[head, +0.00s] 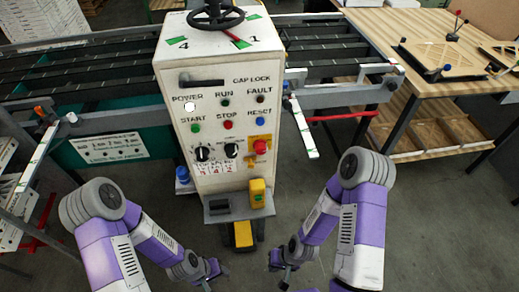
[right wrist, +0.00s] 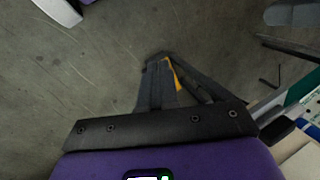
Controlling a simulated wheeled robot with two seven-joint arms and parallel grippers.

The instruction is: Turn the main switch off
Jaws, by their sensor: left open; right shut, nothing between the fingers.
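A white control cabinet (head: 212,75) stands upright in the middle of the head view. Its front has a red knob (head: 260,147) on a yellow plate and two black rotary knobs (head: 202,153) (head: 231,150). I cannot read which one is labelled main switch. The POWER lamp (head: 190,106) is lit white. My left gripper (head: 210,276) is open and empty, low in front of the cabinet. My right gripper (head: 279,264) is shut and empty, below and right of the panel. Its closed dark fingers (right wrist: 164,62) show in the right wrist view over bare floor. Both are apart from the cabinet.
A rail (head: 304,128) juts out right of the panel. A wooden table (head: 420,30) stands at the right. The floor around my grippers is clear.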

